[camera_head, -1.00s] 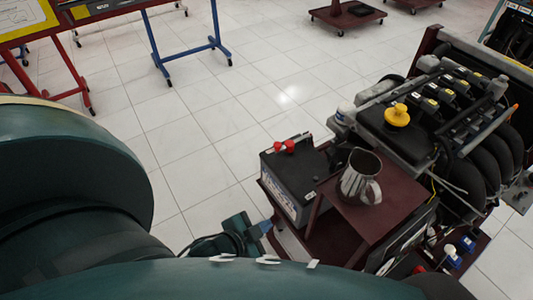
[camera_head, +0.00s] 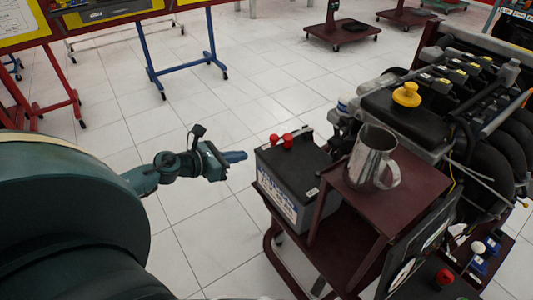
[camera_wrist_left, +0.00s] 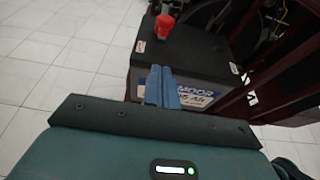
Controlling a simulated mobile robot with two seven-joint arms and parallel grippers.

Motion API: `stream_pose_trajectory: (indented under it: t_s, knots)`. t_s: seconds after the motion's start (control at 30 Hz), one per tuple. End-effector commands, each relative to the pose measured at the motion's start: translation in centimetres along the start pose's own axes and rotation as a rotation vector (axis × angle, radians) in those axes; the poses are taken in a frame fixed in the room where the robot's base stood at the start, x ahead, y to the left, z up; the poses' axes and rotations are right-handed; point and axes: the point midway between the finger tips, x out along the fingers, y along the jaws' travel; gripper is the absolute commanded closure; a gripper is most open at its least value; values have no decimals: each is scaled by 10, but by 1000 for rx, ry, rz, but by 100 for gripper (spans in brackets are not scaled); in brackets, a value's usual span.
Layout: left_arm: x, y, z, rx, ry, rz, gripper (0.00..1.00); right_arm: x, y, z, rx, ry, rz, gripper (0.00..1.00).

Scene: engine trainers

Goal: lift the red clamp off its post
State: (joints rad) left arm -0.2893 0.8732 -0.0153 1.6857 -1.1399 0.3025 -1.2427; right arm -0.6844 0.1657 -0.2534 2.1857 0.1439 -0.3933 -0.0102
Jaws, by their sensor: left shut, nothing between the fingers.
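The red clamp (camera_head: 286,141) sits on top of the black battery (camera_head: 290,172), near its far edge. In the head view it looks like two red lumps side by side. My left gripper (camera_head: 238,156) is shut and empty, left of the battery and apart from the clamp. In the left wrist view the blue fingers (camera_wrist_left: 162,86) are closed together in front of the battery's labelled side, with the red clamp (camera_wrist_left: 164,24) beyond them on the battery top. The post under the clamp is hidden. My right gripper is not in view.
A metal pitcher (camera_head: 371,158) stands on a maroon shelf (camera_head: 425,180) right of the battery. An engine with a yellow cap (camera_head: 406,94) is behind it. A maroon cart frame (camera_head: 275,245) carries the battery. The tiled floor (camera_head: 200,215) to the left is open.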

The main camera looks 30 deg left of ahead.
Motion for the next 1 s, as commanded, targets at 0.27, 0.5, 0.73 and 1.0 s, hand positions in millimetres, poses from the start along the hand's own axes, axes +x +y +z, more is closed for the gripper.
stream_pose_trajectory:
  t_s: [0.27, 0.5, 0.73, 1.0]
  knots:
    - [12, 0, 1, -4, -4, 1, 100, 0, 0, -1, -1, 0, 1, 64]
    - [49, 0, 2, -7, -5, 2, 100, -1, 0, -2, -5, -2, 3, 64]
    - [84, 0, 0, -7, -4, 3, 100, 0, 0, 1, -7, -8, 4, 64]
    - [100, -1, 0, -6, -1, 0, 100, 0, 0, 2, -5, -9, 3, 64]
